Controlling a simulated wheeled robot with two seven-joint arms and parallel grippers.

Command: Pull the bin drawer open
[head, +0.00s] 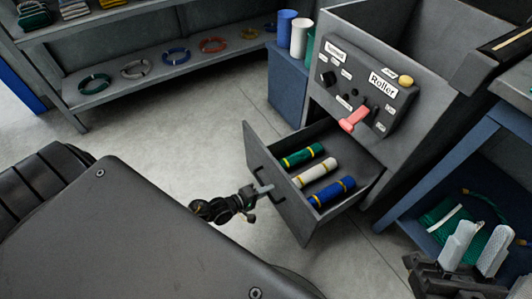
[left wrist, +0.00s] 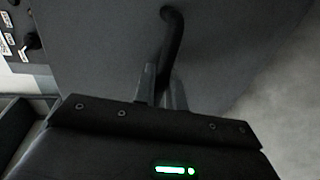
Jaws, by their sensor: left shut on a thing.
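The bin drawer (head: 283,204) stands pulled out below a grey machine in the head view. It holds a green roll (head: 302,156), a white roll (head: 315,173) and a blue roll (head: 331,192), each with yellow bands. My left gripper (head: 260,189) is at the drawer's front and shut on its dark bar handle (head: 256,180). In the left wrist view the handle (left wrist: 172,45) runs down between the fingers (left wrist: 164,88), against the grey front panel. My right gripper (head: 476,246) is at the lower right, its two pale fingers apart with nothing between them.
A control panel (head: 365,88) labelled Roller, with a red lever (head: 354,119), is above the drawer. A blue table (head: 495,125) stands at right, with green netting (head: 440,222) beneath. A shelf (head: 150,68) with coloured rings is behind. The floor (head: 190,150) left of the drawer is clear.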

